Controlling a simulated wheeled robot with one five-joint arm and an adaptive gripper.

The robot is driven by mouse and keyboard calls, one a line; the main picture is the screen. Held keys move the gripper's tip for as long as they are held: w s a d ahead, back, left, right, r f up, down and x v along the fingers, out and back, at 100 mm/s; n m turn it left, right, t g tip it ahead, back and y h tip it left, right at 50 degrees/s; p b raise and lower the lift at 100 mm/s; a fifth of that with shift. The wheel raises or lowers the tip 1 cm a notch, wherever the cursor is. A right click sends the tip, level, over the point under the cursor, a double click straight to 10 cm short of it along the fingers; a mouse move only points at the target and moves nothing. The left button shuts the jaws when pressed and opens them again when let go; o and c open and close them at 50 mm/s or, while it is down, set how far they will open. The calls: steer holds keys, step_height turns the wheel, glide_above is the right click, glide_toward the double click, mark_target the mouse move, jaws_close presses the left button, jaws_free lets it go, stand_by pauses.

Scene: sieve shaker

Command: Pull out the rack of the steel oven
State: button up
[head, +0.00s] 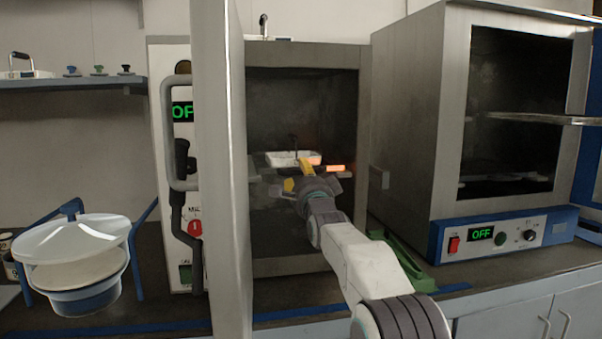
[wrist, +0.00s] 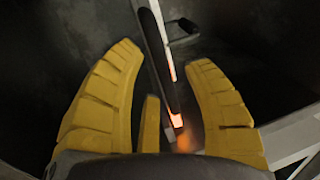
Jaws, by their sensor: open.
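The steel oven (head: 364,90) stands in the middle of the head view with its door (head: 215,160) swung open toward me. Its rack (head: 345,175) crosses the dark inside at mid height, with a white tray (head: 292,158) on it. My gripper (head: 305,174) is at the rack's front edge, inside or just at the oven opening, and hides part of it. In the wrist view my gripper (wrist: 165,95) has its yellow fingers spread wide. A bar of the rack (wrist: 165,60), lit orange in places, runs between them in the picture. I cannot tell whether any finger touches it.
A second oven (head: 405,110) with a blue control base stands close on the right, its shelf (head: 540,118) jutting out. A white-lidded vessel (head: 85,262) sits at the left. A green piece (head: 405,262) lies beside my arm.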

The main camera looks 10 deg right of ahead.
steer(key=shift+w+r, duration=0.1)
steer(key=shift+w, duration=0.45)
steer(key=shift+c, duration=0.4)
jaws_close()
